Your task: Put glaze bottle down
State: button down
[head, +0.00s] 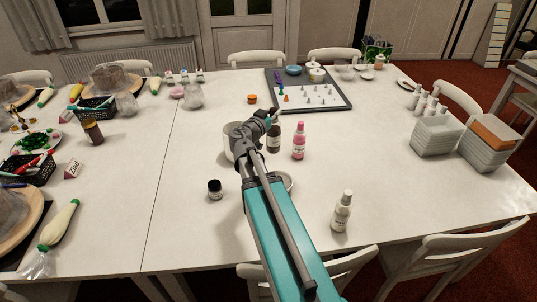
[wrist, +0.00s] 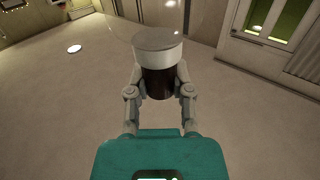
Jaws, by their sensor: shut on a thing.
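My gripper (wrist: 160,88) is shut on the glaze bottle (wrist: 159,82), with a finger on each side of it. In the wrist view the bottle has a dark brown body, a white band and a grey end. In the head view my gripper (head: 270,114) is over the middle of the white table (head: 205,235). A dark brown bottle (head: 274,140) shows just below the fingertips there. I cannot tell from this angle whether it is the held one or whether it touches the table.
A pink bottle (head: 298,141) stands close to the right. A white container (head: 231,142) is partly hidden behind my arm. A black jar (head: 215,190) and a white bottle (head: 342,212) stand nearer. A grey tray (head: 335,101) lies behind. The table's front right is mostly clear.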

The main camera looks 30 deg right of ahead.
jog(key=shift+s+d, duration=0.15)
jog(key=w+d+f+b, duration=0.5)
jog(key=w+f+b, duration=0.4)
jog(key=w, duration=0.3)
jog(key=shift+d, duration=0.35)
dwell(0.5)
jog(key=shift+w+d+f+b, duration=0.1)
jog(key=shift+w+f+b, duration=0.1)
jog(key=shift+f+b, duration=0.85)
jog(key=shift+w+d+f+b, duration=0.1)
jog(key=shift+w+f+b, duration=0.1)
jog(key=shift+f+b, duration=0.8)
jog(key=shift+f, duration=0.1)
